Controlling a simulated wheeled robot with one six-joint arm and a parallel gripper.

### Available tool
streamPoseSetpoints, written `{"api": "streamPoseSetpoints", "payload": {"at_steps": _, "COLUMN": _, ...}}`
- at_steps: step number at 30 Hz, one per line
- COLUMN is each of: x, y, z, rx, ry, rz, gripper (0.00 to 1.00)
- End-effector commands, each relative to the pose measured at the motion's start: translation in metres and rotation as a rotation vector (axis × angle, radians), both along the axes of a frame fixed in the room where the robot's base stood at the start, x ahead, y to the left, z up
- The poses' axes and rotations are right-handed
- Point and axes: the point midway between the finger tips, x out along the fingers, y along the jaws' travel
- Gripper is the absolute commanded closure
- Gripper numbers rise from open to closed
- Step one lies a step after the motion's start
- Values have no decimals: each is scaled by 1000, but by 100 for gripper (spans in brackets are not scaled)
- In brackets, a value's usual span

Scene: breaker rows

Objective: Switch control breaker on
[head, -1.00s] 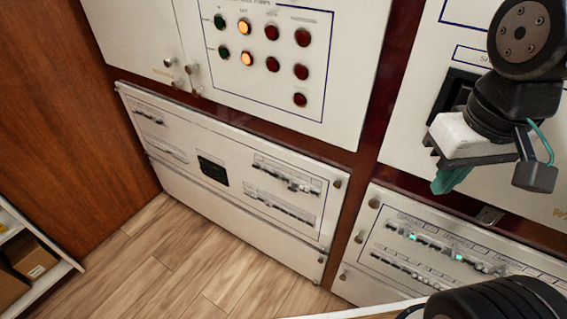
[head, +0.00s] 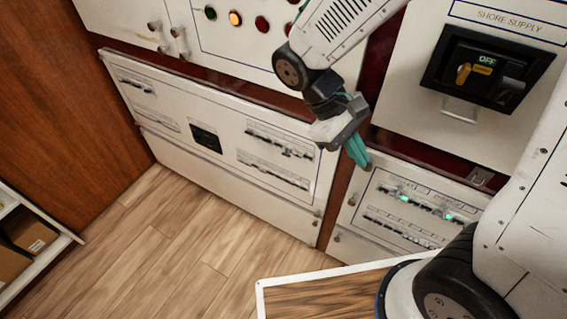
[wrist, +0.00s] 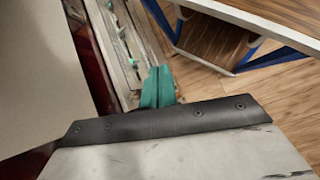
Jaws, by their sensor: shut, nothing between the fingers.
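Rows of small breakers sit on a white lower-right panel (head: 345,240) in the head view, with small green lights (head: 404,198) showing on it. Another white panel (head: 180,165) to the left also carries breaker rows (head: 275,170). I cannot read which breaker is the control one. My gripper (head: 360,158) is shut and empty, its teal fingers pointing down in front of the upper left corner of the lower-right panel. In the wrist view the teal fingers (wrist: 158,86) are together, with the green-lit panel (wrist: 120,45) beyond them. Contact cannot be told.
A shore supply switch (head: 484,70) reading OFF is at upper right. Indicator lights (head: 235,18) are above. A wood-topped surface with white edging (head: 330,292) stands at the front. A shelf with boxes (head: 28,232) is at left. The wooden floor between is clear.

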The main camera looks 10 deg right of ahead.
Motion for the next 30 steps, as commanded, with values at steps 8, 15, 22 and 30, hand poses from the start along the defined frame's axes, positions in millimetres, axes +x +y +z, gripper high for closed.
{"api": "streamPoseSetpoints", "payload": {"at_steps": 8, "x": 29, "y": 19, "z": -52, "rx": -207, "ry": 149, "rz": 238, "gripper": 100}}
{"api": "streamPoseSetpoints", "payload": {"at_steps": 15, "x": 53, "y": 37, "z": -102, "rx": -393, "ry": 252, "rz": 457, "gripper": 100}}
{"api": "streamPoseSetpoints", "payload": {"at_steps": 22, "x": 73, "y": 57, "z": -156, "rx": -579, "ry": 328, "rz": 681, "gripper": 100}}
{"api": "streamPoseSetpoints", "payload": {"at_steps": 30, "x": 92, "y": 84, "z": -228, "rx": -809, "ry": 383, "rz": 962, "gripper": 100}}
